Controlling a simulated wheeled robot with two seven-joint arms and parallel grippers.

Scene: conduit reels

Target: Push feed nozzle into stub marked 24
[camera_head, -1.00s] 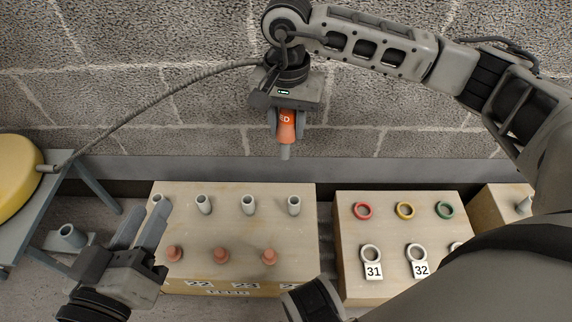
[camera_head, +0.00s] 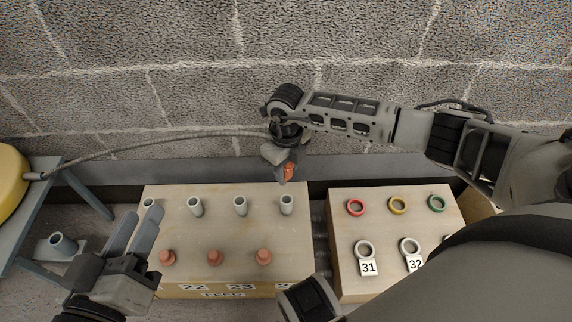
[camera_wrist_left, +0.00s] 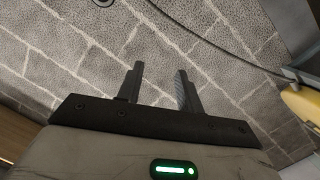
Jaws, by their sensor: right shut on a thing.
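My right gripper (camera_head: 286,172) is shut on the orange feed nozzle (camera_head: 289,171), which is partly hidden by the jaws. The nozzle hangs in the air just above the rightmost grey stub (camera_head: 287,206) in the picture, apart from it. A label with only a "2" readable (camera_head: 283,287) is on the box front below that stub; an arm part cuts off the rest. My left gripper (camera_head: 145,214) is open and empty at the left front of the box. Its spread fingers also show in the left wrist view (camera_wrist_left: 160,82).
The wooden box (camera_head: 262,228) also carries other grey stubs (camera_head: 240,206) and orange caps (camera_head: 215,257). A second box (camera_head: 381,232) holds coloured rings and tags 31 and 32. The hose (camera_head: 150,143) runs from the yellow reel (camera_head: 11,184) along the wall.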

